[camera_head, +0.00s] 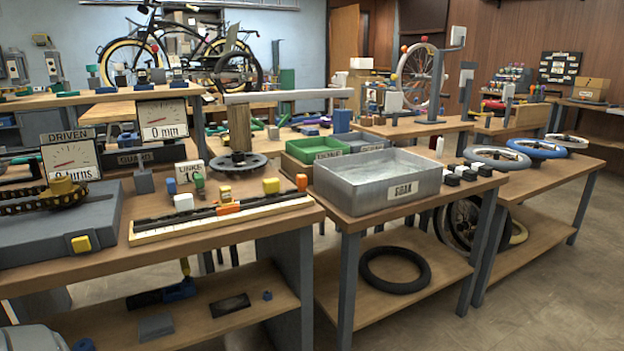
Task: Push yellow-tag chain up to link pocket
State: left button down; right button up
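A long dark chain strip (185,218) lies along a pale ruler-like board (160,235) on the left bench. An orange piece (228,208) sits on the strip near its middle. A yellow block (271,186) stands by the strip toward its right end, and a smaller yellow piece (225,192) stands behind the orange one. I cannot tell which of these is the chain's yellow tag. A sign reading LINKS (190,174) stands behind the strip; I cannot make out a pocket clearly. Neither of my grippers is in view.
A grey platform (60,232) with a chain-wrapped sprocket (40,197) fills the bench's left end. A white block (183,202) and a dark chainring (238,163) stand behind the strip. A metal SOAK tub (350,192) is on the bench to the right, beyond a gap.

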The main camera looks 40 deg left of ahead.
aim_at(270, 186)
jog(key=i+l+u, duration=0.1)
jog(key=l+u, duration=0.2)
jog(key=u, duration=0.2)
jog(key=l+u, duration=0.45)
jog(key=j, duration=0.1)
